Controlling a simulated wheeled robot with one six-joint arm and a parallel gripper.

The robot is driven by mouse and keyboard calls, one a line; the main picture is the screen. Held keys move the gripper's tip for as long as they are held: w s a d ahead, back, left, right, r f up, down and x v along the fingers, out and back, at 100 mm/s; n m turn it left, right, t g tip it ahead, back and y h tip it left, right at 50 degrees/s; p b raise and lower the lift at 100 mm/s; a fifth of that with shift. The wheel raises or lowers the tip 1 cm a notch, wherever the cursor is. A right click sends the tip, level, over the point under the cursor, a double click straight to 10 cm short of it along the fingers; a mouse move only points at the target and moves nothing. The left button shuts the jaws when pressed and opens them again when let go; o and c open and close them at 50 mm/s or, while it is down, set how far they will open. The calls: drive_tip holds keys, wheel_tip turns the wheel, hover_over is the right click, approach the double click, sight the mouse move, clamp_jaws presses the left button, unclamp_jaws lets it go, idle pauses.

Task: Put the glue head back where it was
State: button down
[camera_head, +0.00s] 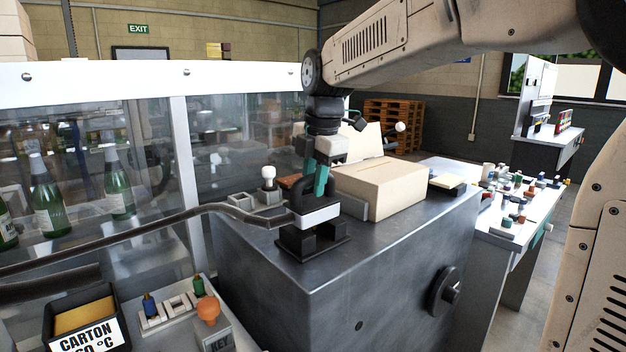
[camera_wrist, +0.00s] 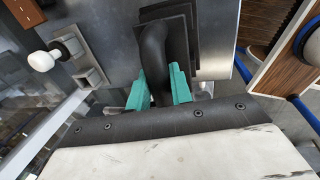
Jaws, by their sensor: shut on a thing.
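The glue head (camera_head: 317,214) is a dark block with a white band and a black loop handle. It also shows from above in the wrist view, where the handle (camera_wrist: 154,52) stands between my fingers. My gripper (camera_head: 321,182) has teal fingers and is shut on this handle; it also shows in the wrist view (camera_wrist: 160,90). A dark hose (camera_head: 225,209) runs from the glue head to the left. Below the head is a black stand (camera_head: 303,244) with blocks on a flat plate. I cannot tell whether the head rests fully on it.
A cardboard carton (camera_head: 382,195) lies just right of the glue head on the dark metal cabinet (camera_head: 375,262). A white-knobbed part (camera_head: 268,175) stands behind left. A glass guard with green bottles (camera_head: 120,190) is at left. The cabinet's front top is clear.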

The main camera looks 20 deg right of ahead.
sight(322, 204)
drive_tip(key=shift+f, duration=0.45)
drive_tip(key=c, duration=1.3)
unclamp_jaws()
drive_tip(key=shift+f, duration=0.1)
drive_tip(key=shift+o, duration=0.2)
wheel_tip(322, 204, up, 13)
drive_tip(key=s, duration=0.2)
drive_tip(key=s+d+f+m, duration=0.1)
drive_tip(key=s+f+m, duration=0.9)
drive_tip(key=s, duration=0.4)
drive_tip(key=s+d+f+m, duration=0.1)
drive_tip(key=s+f+m, duration=1)
drive_tip(key=s, duration=0.3)
drive_tip(key=shift+d+f+m+g+h, duration=0.3)
drive_tip(key=shift+f, duration=0.4)
drive_tip(key=shift+s, duration=0.1)
